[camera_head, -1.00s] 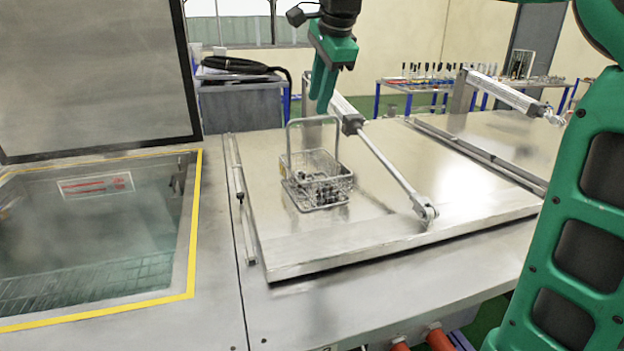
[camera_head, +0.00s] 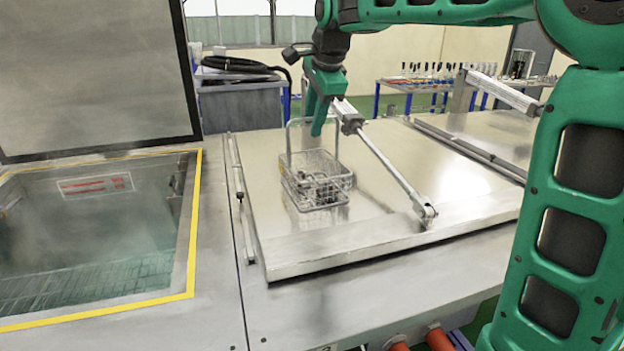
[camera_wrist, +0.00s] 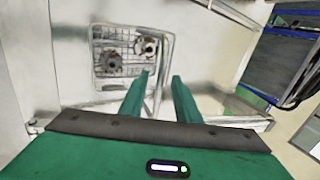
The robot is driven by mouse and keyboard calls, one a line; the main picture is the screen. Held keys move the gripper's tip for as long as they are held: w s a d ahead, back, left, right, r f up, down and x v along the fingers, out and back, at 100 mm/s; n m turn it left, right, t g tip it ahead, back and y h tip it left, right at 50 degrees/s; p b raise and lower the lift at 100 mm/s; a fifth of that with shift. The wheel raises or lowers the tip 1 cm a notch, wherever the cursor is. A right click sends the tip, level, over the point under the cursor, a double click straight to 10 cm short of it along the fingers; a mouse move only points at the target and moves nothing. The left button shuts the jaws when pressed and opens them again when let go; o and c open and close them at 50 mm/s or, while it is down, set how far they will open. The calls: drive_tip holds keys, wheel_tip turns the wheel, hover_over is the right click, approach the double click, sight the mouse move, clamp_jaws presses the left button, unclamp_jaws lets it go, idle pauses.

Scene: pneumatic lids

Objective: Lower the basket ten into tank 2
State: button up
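The wire basket (camera_head: 318,182) stands upright on the closed metal lid (camera_head: 400,220), with small metal parts inside and its tall handle raised. It also shows in the wrist view (camera_wrist: 128,50). My gripper (camera_head: 318,130) is over the basket, its fingers at the height of the handle's top. In the wrist view my gripper (camera_wrist: 163,85) has its two fingers apart, and the handle appears to lie between them; contact cannot be told. An open tank (camera_head: 192,240) with a yellow border and liquid is at the left. A front marking is cut off, so which tank is 2 is unclear.
A lid cylinder (camera_head: 390,175) runs diagonally just right of the basket. A raised lid (camera_head: 95,75) stands behind the open tank. A thin rail (camera_head: 240,200) lies between the open tank and closed lid. The deck front (camera_head: 200,325) is clear.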

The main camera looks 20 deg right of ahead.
clamp_jaws()
drive_tip(key=shift+r, duration=0.1)
drive_tip(key=shift+r, duration=1.5)
